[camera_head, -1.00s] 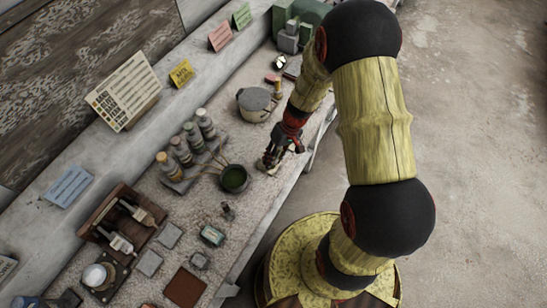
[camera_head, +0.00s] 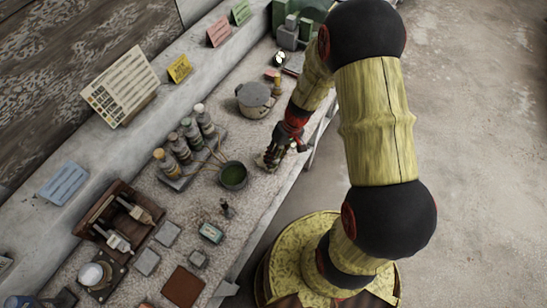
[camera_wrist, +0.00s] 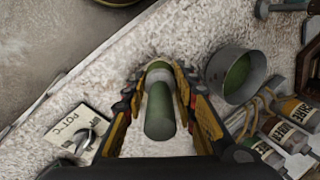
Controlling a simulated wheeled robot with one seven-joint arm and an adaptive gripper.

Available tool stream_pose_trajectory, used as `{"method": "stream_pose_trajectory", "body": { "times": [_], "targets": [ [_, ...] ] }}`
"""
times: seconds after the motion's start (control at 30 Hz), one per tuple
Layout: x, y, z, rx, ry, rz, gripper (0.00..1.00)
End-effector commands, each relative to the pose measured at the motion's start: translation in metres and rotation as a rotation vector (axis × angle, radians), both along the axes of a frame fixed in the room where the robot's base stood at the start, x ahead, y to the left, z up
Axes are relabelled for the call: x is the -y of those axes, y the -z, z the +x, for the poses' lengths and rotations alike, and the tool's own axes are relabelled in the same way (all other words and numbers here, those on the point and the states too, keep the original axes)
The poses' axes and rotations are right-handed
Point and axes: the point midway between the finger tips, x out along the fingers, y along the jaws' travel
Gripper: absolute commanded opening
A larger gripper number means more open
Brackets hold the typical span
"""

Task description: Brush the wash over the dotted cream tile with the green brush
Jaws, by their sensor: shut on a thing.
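My gripper (camera_head: 272,160) is low over the worktop, just right of the pot of green wash (camera_head: 233,176). In the wrist view my gripper (camera_wrist: 160,85) is shut on the green brush (camera_wrist: 160,115), whose rounded green handle end points at the camera. Its bristles are hidden below the handle. The pot of green wash also shows in the wrist view (camera_wrist: 237,75), to the right of the fingers and apart from them. I cannot make out the dotted cream tile in either view; the gripper may cover it.
A rack of labelled bottles (camera_head: 185,145) stands left of the pot. A lidded grey pot (camera_head: 254,98) stands behind. Two brushes on a wooden rack (camera_head: 120,222), grey tiles (camera_head: 147,262) and a brown tile (camera_head: 182,287) lie in front.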

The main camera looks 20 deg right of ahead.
Motion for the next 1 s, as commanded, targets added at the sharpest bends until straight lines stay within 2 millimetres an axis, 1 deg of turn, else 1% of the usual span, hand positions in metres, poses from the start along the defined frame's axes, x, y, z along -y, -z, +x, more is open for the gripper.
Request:
{"method": "stream_pose_trajectory", "body": {
  "times": [0.3,0.57,1.0],
  "targets": [
    [0.007,0.001,-0.01,0.0,0.001,0.0,0.03],
    [0.007,0.001,-0.01,0.0,0.0,0.0,0.03],
    [-0.004,0.0,0.005,-0.001,-0.001,0.001,0.03]
  ]
}}
